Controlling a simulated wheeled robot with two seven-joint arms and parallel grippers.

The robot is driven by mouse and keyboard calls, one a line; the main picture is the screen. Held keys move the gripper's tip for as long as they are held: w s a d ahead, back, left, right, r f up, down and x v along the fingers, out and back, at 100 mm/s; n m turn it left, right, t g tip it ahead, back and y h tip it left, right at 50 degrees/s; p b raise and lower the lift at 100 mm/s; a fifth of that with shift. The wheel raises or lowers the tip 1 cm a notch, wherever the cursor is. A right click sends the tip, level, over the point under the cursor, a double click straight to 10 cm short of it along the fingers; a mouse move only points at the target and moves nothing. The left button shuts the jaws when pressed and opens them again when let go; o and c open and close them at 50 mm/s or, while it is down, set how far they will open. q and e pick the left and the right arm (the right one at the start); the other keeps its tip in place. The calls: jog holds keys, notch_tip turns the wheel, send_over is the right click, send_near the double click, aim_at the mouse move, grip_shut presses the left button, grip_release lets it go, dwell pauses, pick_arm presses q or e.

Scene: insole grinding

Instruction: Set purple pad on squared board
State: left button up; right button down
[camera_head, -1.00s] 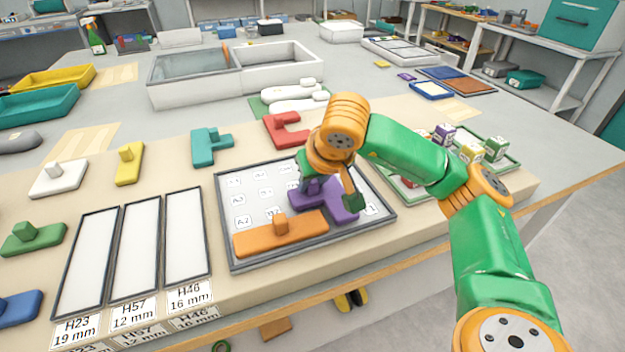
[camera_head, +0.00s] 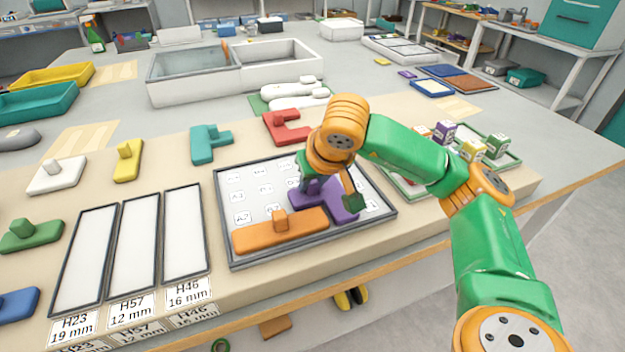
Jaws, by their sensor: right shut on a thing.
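The purple pad (camera_head: 338,207) is on the squared board (camera_head: 250,178), a grey-framed white panel with small lettered squares. The pad sits in the board's right half, against or just behind the orange pad (camera_head: 280,234), which lies along the front edge. My right gripper (camera_head: 328,192) is over the purple pad and shut on it. The gripper and wrist hide part of the pad and of the board's back right. I cannot tell whether the pad lies fully flat. My left gripper is not in view.
A red pad (camera_head: 287,128) and a teal pad (camera_head: 209,145) lie behind the board. Three framed white panels (camera_head: 135,245) stand to its left, with white, yellow, green and blue pads around them. A tray with small cubes (camera_head: 497,146) is at the right.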

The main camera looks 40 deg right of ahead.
jog(key=c, duration=1)
grip_release()
jog(key=shift+r+p, duration=2.35)
jog(key=shift+r, duration=0.25)
jog(key=shift+f, duration=0.1)
jog(key=o, duration=0.6)
